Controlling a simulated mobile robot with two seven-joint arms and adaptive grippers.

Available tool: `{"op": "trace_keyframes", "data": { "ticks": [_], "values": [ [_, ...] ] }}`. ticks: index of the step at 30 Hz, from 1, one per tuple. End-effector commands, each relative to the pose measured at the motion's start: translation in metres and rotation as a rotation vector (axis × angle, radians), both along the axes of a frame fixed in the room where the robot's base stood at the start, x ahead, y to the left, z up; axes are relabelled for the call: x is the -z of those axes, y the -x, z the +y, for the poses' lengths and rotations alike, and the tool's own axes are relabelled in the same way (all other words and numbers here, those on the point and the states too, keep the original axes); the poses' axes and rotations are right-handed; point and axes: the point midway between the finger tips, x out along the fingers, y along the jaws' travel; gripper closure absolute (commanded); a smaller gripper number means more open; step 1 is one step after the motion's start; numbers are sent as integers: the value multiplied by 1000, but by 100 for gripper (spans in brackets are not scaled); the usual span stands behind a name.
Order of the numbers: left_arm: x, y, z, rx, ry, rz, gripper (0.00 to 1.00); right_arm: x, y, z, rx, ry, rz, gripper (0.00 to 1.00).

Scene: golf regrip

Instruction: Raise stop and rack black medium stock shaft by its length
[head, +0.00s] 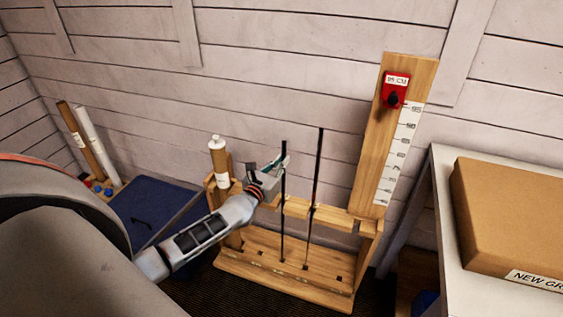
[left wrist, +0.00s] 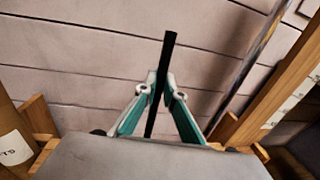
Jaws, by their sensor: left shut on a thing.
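My left gripper (head: 281,162) is shut on the upper part of a thin black shaft (head: 283,215), which stands upright in the wooden rack (head: 285,283). In the left wrist view the green-sided fingers (left wrist: 160,92) close on the black shaft (left wrist: 168,52), and its top sticks up above them. A second, taller black shaft (head: 317,175) stands just to the right in the rack. The red stop (head: 394,90), with a label that seems to read 95 CM, sits near the top of the upright measuring board (head: 371,150). My right gripper is not in view.
A cardboard tube (head: 219,163) with a white cap stands at the rack's left end. A white table (head: 450,250) with a large cardboard box (head: 510,215) stands at right.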

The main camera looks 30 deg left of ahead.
Motion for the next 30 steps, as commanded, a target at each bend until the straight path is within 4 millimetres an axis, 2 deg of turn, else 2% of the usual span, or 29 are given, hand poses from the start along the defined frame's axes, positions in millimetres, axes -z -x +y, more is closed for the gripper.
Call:
{"op": "trace_keyframes", "data": {
  "ticks": [7, 9, 10, 23, 26, 30],
  "values": [
    [0, 0, 1, -1, 0, -1, 100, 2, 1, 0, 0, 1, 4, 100],
    [0, 0, 1, -1, 0, -1, 78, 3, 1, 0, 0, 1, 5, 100],
    [0, 0, 1, -1, 0, -1, 72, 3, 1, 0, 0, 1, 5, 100],
    [1, 5, 0, -1, -1, 1, 72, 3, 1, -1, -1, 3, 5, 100],
    [1, 15, -1, -1, 0, 1, 72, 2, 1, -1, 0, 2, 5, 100],
    [1, 40, -4, 1, -2, 2, 72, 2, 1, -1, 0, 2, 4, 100]
  ]
}}
